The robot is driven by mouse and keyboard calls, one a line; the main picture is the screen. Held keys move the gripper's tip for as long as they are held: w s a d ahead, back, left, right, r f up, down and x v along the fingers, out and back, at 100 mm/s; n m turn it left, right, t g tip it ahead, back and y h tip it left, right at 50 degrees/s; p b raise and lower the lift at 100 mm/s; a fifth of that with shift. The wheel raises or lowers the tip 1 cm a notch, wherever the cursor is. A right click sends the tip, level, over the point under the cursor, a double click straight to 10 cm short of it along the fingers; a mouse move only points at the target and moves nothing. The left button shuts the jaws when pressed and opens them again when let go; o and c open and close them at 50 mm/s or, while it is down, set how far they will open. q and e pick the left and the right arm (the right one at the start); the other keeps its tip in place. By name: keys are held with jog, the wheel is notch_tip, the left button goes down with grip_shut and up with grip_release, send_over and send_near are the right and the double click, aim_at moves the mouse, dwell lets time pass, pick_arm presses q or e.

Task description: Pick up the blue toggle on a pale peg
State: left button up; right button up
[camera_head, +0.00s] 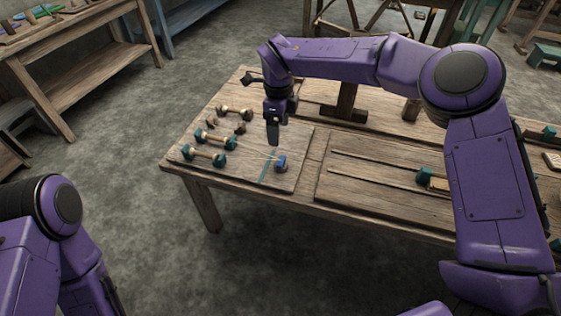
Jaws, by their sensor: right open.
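The blue toggle (281,163) sits low on the board (241,177) at the left part of the wooden table, near the board's right front side. A small pale bit shows beside it; the peg itself is too small to make out clearly. My right gripper (273,140) points down just above and slightly left of the toggle, apart from it, open and empty. My left arm shows at the lower left, with its gripper out of view.
Teal-ended spools (204,155) and (215,138) and a pale-and-brown spool (234,112) lie left of the gripper. A teal line crosses the board beside the toggle. A raised wooden panel (380,190) lies to the right.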

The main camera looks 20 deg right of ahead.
aim_at(280, 160)
notch_tip(280, 160, down, 12)
jog(key=shift+d+r+b, duration=0.1)
jog(key=shift+b, duration=1.05)
pick_arm(q)
jog(key=x, duration=0.3)
jog(key=shift+s+d+f, duration=0.1)
jog(key=shift+d+f, duration=0.1)
jog(key=shift+d, duration=0.1)
pick_arm(e)
jog(key=c, duration=1.1)
